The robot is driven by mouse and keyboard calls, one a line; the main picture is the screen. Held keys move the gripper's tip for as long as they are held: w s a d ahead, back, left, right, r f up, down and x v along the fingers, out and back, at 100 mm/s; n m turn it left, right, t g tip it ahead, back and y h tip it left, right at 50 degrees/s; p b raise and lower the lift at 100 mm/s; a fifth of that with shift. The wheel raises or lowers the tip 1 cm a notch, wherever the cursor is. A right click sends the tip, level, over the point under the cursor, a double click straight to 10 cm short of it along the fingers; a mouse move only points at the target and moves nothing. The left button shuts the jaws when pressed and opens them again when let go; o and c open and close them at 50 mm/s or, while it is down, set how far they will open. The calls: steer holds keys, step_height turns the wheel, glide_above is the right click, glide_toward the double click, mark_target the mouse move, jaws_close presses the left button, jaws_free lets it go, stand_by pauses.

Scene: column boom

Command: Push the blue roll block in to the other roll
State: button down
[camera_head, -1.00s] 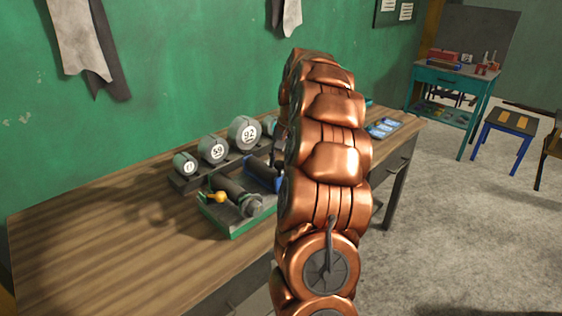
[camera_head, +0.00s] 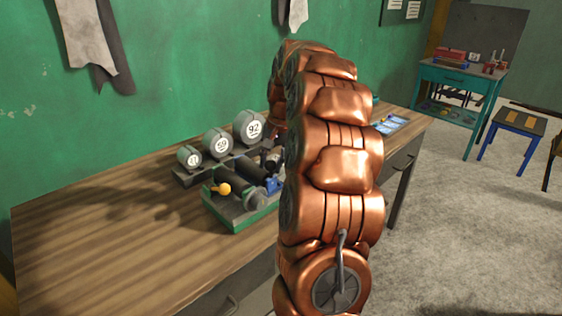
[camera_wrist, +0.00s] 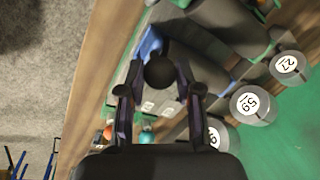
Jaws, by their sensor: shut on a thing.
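The roll device (camera_head: 240,218), with a green-edged grey base, sits on the wooden bench. Two dark rolls lie on it: the near roll (camera_head: 236,180) and the other roll (camera_head: 258,172) beside it. The blue roll block (camera_head: 273,184) shows at the right end, partly behind my arm. In the wrist view the blue block (camera_wrist: 149,44) is just beyond my fingers. My gripper (camera_wrist: 158,82) has its fingertips on either side of a round black knob (camera_wrist: 158,70) and is shut on it. In the head view my gripper (camera_head: 270,158) is mostly hidden by the copper arm.
The bench's left part (camera_head: 100,235) is clear. A teal table (camera_head: 462,85) stands far right.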

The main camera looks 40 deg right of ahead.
steer(key=shift+a, duration=0.4)
steer(key=c, duration=0.8)
jaws_free()
steer(key=shift+s+d+r, duration=0.2)
steer(key=shift+s+r, duration=0.1)
steer(key=shift+r, duration=1.65)
steer(key=shift+s+d+r, duration=0.25)
steer(key=shift+s+r, duration=0.1)
steer(key=shift+r, duration=1.65)
steer(key=shift+s+d+r, duration=0.2)
steer(key=shift+s+r, duration=0.1)
steer(key=shift+r, duration=1.65)
steer(key=shift+a, duration=0.1)
